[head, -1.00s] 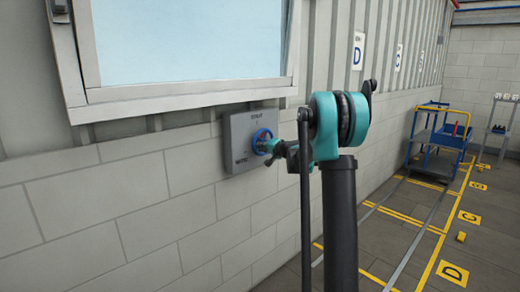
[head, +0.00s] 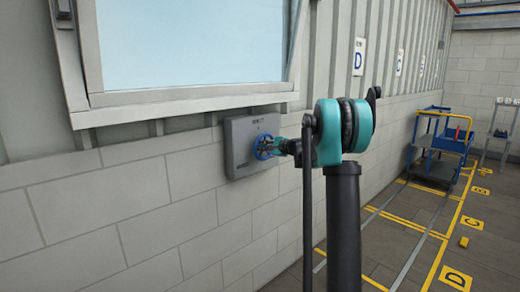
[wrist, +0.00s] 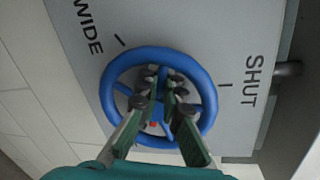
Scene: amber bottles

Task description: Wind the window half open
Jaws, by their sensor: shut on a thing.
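A blue handwheel (head: 263,147) sits on a grey wall box (head: 236,160) below the window (head: 190,40). In the wrist view the wheel (wrist: 106,100) has spokes and a small red mark (wrist: 152,124) near its middle. My gripper (wrist: 161,82) reaches inside the rim and is shut on the wheel; its fingers hide part of the hub and spokes. The box face carries the words WIDE (wrist: 88,27) and SHUT (wrist: 251,79), each with a tick line. In the head view my gripper (head: 279,147) meets the wheel from the right. How far the window stands open I cannot tell.
The window's sill (head: 180,110) juts out just above the box. The pale block wall (head: 120,200) runs close beside my arm. A blue cart (head: 436,150) stands far off at the right, beyond floor with yellow lines.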

